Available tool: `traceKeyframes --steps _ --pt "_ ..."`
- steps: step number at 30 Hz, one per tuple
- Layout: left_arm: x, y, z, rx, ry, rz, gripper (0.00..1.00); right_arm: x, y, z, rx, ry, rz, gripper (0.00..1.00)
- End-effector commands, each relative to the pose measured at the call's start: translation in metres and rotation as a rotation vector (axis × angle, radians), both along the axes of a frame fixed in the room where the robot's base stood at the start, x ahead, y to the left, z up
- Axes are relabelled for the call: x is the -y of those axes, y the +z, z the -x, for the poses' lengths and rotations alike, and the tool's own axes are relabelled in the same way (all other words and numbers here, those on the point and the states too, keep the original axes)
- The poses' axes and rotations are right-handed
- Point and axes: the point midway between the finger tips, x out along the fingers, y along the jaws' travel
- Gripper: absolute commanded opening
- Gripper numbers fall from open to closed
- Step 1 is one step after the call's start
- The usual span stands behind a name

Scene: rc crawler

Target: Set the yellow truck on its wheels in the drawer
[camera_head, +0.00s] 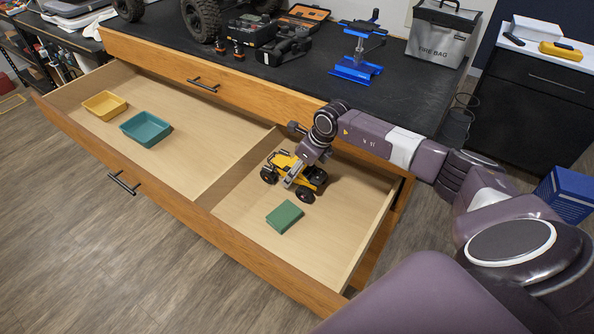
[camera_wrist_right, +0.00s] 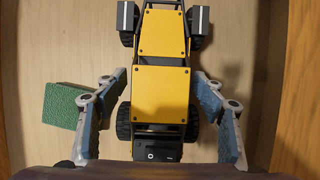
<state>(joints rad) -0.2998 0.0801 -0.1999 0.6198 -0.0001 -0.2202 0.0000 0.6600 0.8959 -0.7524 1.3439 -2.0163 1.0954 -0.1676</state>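The yellow truck (camera_head: 287,170) is upright in the right compartment of the open drawer (camera_head: 325,235), its black wheels seeming to rest on the drawer floor. The right wrist view shows its yellow top panels (camera_wrist_right: 160,92) from above. My right gripper (camera_head: 303,172) is over the truck's rear part, pointing down. In the wrist view its two fingers (camera_wrist_right: 160,95) are spread on either side of the truck, with narrow gaps between them and its body. Whether the fingers touch the rear wheels is hard to tell. My left gripper is not in view.
A green block (camera_head: 284,216) lies in front of the truck in the same compartment. A divider (camera_head: 240,167) separates the left compartment, which holds a yellow tray (camera_head: 104,105) and a teal tray (camera_head: 146,129).

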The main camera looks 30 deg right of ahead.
Motion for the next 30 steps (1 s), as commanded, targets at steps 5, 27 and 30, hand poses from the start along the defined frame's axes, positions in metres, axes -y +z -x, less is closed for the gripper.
traceKeyframes --steps 5,27,30 --pt "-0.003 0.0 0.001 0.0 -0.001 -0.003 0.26 0.0 -0.002 0.002 -0.004 0.0 0.001 0.63" --pt "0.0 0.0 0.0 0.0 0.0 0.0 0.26 0.018 0.105 0.041 -0.001 0.0 0.001 0.63" --pt "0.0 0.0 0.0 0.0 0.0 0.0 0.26 0.018 0.11 0.042 -0.001 -0.001 0.0 0.63"
